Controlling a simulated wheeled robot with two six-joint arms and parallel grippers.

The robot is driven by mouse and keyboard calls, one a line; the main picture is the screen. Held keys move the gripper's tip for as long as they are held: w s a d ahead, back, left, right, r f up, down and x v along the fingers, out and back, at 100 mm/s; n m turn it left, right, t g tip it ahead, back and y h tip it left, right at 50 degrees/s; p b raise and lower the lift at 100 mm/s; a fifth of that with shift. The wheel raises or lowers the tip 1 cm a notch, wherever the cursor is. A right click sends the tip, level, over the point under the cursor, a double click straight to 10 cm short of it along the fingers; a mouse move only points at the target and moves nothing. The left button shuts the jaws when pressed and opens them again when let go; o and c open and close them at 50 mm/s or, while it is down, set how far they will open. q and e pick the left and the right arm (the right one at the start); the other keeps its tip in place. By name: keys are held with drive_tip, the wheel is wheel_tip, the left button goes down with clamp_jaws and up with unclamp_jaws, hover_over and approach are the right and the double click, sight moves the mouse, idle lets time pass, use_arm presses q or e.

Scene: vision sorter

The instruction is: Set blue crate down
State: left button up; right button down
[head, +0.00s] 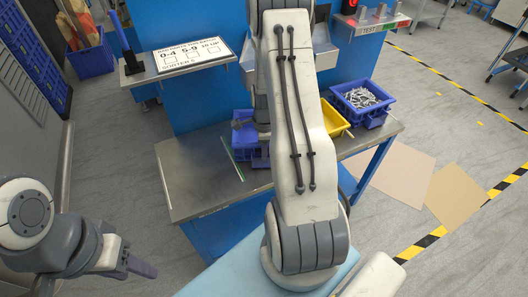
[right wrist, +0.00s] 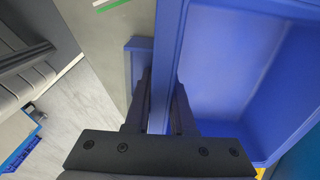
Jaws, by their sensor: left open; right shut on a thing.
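A blue crate (head: 243,141) shows just left of my right arm in the head view, at the grey worktable; the arm hides much of it. In the right wrist view my right gripper (right wrist: 160,105) is shut on one wall of the blue crate (right wrist: 164,50), with a finger on each side. The visible part of its inside is empty. I cannot tell whether its base touches the table. My left gripper (head: 138,266) is open and empty at the lower left, away from the table.
The grey worktable (head: 190,180) is bare at its front left, apart from a green-and-white strip (head: 232,158). A yellow bin (head: 337,124) and a blue bin of metal parts (head: 346,108) stand to the right. A sign panel (head: 188,54) is behind.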

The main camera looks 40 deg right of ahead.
drive_tip(key=shift+f, duration=0.2)
drive_tip(key=c, duration=0.8)
unclamp_jaws()
drive_tip(key=shift+o, duration=0.2)
drive_tip(key=shift+r, duration=0.1)
drive_tip(key=shift+r, duration=0.15)
wheel_tip(320, 180, up, 12)
drive_tip(key=shift+p, duration=0.6)
